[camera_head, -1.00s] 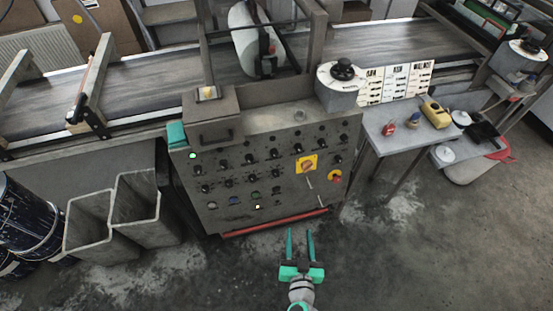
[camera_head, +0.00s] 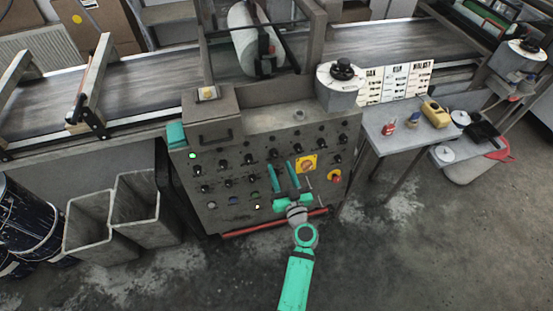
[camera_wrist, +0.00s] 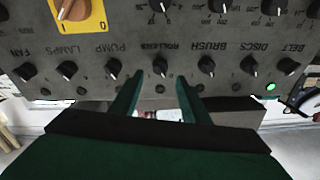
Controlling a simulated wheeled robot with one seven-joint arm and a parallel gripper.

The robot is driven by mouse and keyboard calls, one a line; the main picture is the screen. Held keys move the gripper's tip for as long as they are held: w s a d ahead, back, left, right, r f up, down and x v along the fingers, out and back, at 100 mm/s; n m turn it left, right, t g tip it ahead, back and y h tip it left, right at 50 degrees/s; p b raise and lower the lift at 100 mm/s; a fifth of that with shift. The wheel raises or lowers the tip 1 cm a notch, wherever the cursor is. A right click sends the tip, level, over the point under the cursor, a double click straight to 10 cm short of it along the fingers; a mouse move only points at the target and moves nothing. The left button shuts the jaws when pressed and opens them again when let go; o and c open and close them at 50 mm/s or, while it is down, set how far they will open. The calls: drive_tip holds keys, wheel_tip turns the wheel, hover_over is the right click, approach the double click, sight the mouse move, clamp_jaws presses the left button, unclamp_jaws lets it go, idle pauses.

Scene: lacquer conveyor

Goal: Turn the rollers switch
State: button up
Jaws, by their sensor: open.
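The rollers switch is a small black knob (camera_wrist: 160,66) in a row of similar knobs on the grey control panel. Its label, ROLLERS, reads upside down in the wrist view. In the head view, the knob (camera_head: 273,155) is fourth from the left in the top row. My gripper (camera_head: 284,164) is open and empty in front of the panel, its green fingers pointing at it. In the wrist view, the gripper (camera_wrist: 159,79) has its fingertips on either side of the rollers knob's line. I cannot tell how far they are from the panel.
The pump knob (camera_wrist: 113,68) and brush knob (camera_wrist: 206,65) flank the rollers knob closely. A red bar (camera_head: 275,222) runs along the panel's foot.

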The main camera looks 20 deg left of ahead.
sight(276, 157)
drive_tip(key=shift+x, duration=2.6)
drive_tip(key=shift+c, duration=0.7)
drive_tip(key=c, duration=0.9)
